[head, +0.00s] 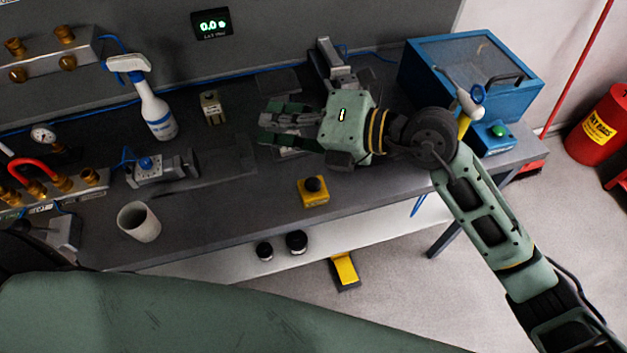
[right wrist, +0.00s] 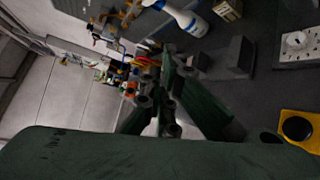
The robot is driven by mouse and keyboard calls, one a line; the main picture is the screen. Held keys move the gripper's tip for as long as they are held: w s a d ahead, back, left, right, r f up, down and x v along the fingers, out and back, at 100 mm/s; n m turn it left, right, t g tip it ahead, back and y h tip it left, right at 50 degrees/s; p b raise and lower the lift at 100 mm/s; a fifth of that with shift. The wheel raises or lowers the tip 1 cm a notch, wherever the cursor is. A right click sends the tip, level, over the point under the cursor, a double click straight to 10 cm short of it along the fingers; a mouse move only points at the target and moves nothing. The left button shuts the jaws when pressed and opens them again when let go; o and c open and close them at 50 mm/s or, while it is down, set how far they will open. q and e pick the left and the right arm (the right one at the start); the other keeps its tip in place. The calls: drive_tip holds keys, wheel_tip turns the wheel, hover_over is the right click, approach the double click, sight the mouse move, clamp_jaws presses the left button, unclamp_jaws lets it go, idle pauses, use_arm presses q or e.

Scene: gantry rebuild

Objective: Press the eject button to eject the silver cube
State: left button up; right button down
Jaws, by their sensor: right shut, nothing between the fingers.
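A yellow box with a black push button (head: 313,191) sits near the front edge of the bench; it also shows at the right edge of the right wrist view (right wrist: 298,128). A grey fixture with a blue knob or button (head: 146,163) stands at the left. A green button (head: 498,130) is on a small blue box at the right. I cannot tell which one is the eject button. I cannot make out a silver cube. My right gripper (head: 268,123) is shut and empty above the middle of the bench, behind and left of the yellow box. My left gripper is not in view.
A spray bottle (head: 155,108), a white cup (head: 139,222) and brass fittings (head: 69,186) stand at the left. A blue lidded case (head: 470,65) is at the back right. The bench (head: 225,222) is bare between the cup and the yellow box.

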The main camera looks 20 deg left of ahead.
drive_tip(key=w+d+f+n+t+h, duration=0.1)
drive_tip(key=w+d+f+t+h, duration=0.1)
drive_tip(key=w+d+f+h, duration=0.3)
drive_tip(key=shift+d+f+h, duration=0.3)
drive_tip(key=shift+f+h, duration=0.4)
drive_tip(key=shift+f, duration=0.1)
drive_tip(key=b, duration=0.5)
hover_over(313, 184)
drive_tip(key=w, duration=0.2)
wheel_tip(313, 184, down, 8)
drive_tip(key=shift+w+r, duration=0.15)
drive_tip(key=shift+f, duration=0.45)
drive_tip(key=shift+f+b, duration=0.4)
drive_tip(key=shift+b, duration=0.25)
